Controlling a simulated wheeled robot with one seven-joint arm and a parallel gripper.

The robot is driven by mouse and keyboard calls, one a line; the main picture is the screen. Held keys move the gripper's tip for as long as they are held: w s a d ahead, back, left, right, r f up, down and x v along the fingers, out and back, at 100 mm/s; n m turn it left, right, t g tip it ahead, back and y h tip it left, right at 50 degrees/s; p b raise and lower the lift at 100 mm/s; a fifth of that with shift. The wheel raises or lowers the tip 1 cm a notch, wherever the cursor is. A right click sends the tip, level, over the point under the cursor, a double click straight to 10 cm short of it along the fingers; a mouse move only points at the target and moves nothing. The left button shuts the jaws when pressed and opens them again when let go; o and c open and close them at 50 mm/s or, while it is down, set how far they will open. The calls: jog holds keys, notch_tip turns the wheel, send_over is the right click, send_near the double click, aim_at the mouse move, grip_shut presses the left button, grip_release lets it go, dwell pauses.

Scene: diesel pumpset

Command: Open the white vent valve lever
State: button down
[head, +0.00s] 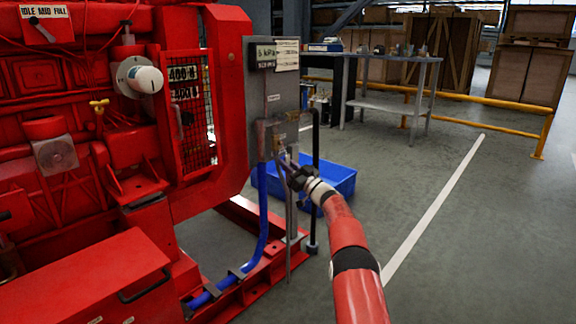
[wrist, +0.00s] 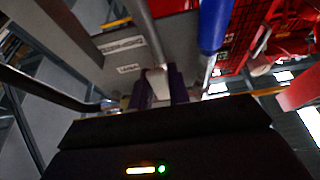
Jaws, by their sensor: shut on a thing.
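My gripper (head: 284,165) reaches in from the lower right in the head view, at the pipework below the grey panel. In the wrist view my gripper (wrist: 160,88) has its two dark fingers closed on a small whitish piece, the white vent valve lever (wrist: 156,78). Only the part of the lever between and just above the fingers shows. In the head view the lever is too small and too covered by the gripper to make out its angle. A grey pipe runs just above it in the wrist view.
The grey panel (head: 286,88) with labels stands beside the red engine (head: 100,130). A blue hose (head: 263,215) drops left of the gripper, and a black pipe (head: 315,190) stands to its right. A blue bin (head: 340,180) sits behind. Floor to the right is clear.

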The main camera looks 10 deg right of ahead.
dwell(0.4)
jog(key=c, duration=1.3)
grip_release()
jog(key=shift+w, duration=0.1)
jog(key=v, duration=0.8)
jog(key=shift+w, duration=0.1)
